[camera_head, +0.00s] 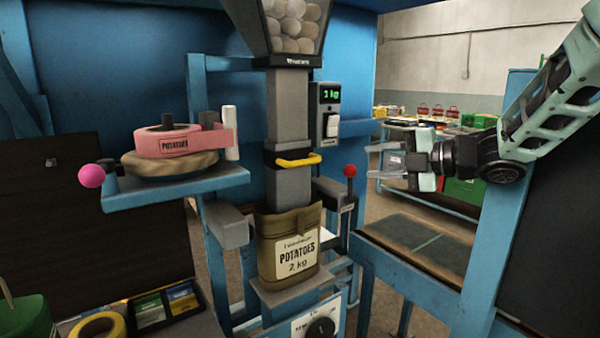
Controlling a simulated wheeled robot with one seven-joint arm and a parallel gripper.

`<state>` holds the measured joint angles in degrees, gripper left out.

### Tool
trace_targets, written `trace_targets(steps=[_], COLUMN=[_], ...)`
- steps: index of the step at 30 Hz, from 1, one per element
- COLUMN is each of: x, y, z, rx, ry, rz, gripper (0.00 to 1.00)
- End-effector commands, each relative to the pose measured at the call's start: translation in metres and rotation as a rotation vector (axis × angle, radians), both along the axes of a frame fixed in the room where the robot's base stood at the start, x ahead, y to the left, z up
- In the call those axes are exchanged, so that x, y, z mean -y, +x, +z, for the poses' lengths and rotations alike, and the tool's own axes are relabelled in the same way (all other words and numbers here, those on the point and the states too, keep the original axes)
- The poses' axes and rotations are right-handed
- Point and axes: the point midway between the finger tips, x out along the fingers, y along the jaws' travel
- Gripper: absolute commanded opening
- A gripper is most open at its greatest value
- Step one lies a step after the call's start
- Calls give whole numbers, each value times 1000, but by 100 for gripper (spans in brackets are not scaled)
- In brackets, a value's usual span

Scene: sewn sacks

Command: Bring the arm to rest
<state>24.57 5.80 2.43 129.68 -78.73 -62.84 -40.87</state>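My gripper (386,160) is at the right of the view, at the end of my arm, which comes in from the upper right. Its two pale fingers point left and stand apart, with nothing between them. It is in the air, to the right of the small box with the green "1 kg" display (330,94) and apart from it. A brown potato sack (290,250) labelled "POTATOES 2 kg" stands upright under the grey chute (288,110), lower left of my gripper.
A red-knobbed lever (350,171) and a yellow handle (298,160) are left of my gripper. A blue shelf (175,187) holds a pink label roll (168,142). A blue post (495,240) stands below my arm. A cart with goods (430,195) is behind.

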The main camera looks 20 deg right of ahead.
Motion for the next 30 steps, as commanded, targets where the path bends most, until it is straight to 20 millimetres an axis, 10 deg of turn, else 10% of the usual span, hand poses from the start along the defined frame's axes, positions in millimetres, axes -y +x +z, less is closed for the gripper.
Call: trace_targets(steps=[8, 14, 24, 30], x=[-35, -92, -168, -179], y=[15, -1, -173, -267], z=[-12, -58, -158, -177], rx=[-131, -477, -1202, -1450], ry=[74, 220, 250, 156], rz=[-148, -445, -960, -1161], gripper=[36, 36, 36, 36])
